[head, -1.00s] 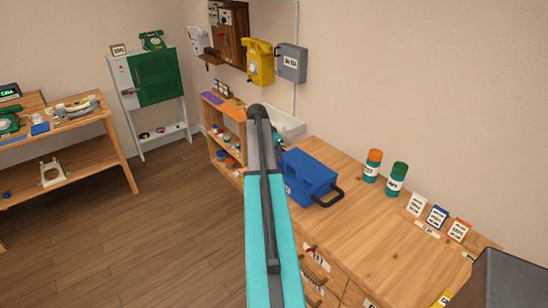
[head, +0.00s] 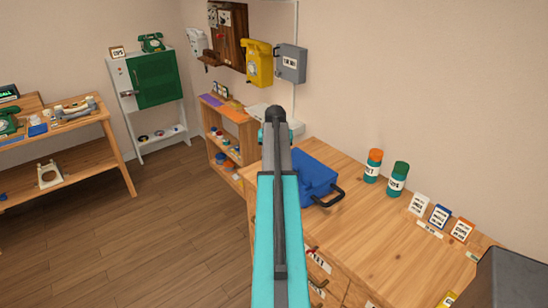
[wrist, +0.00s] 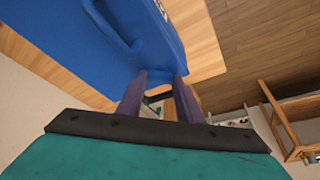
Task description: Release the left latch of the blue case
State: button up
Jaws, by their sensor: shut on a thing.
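The blue case (head: 318,176) stands on the wooden bench with its dark handle (head: 325,196) toward the front right. My arm covers its left part in the head view, so its latches are hidden there. In the wrist view the case's blue side (wrist: 85,35) fills the upper left. My gripper (wrist: 160,78) has both fingertips at the case's edge, with a narrow gap between them. It is shut on a small part there, which looks like a latch but is mostly hidden by the fingers.
An orange-capped bottle (head: 373,166) and a green-capped bottle (head: 398,179) stand to the right on the bench (head: 375,235). Small cards (head: 440,215) stand farther right. A yellow wall phone (head: 259,64) and a grey box (head: 291,63) hang behind. The bench front is clear.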

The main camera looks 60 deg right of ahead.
jog(key=n, duration=0.2)
jog(key=n+t+y+b, duration=0.1)
jog(key=n, duration=0.1)
jog(key=shift+s+d, duration=0.15)
jog(key=shift+d, duration=0.05)
jog(key=shift+n+t+y+b, duration=0.5)
jog(key=shift+n+y, duration=0.3)
jog(key=shift+n, duration=1.1)
jog(key=o, duration=1.1)
jog(key=shift+s+r, duration=0.1)
jog(key=shift+r, duration=0.05)
jog(key=shift+v, duration=1)
jog(key=b+v, duration=0.2)
jog(key=v, duration=0.9)
jog(key=shift+r+b, duration=0.25)
jog(key=shift+b, duration=0.05)
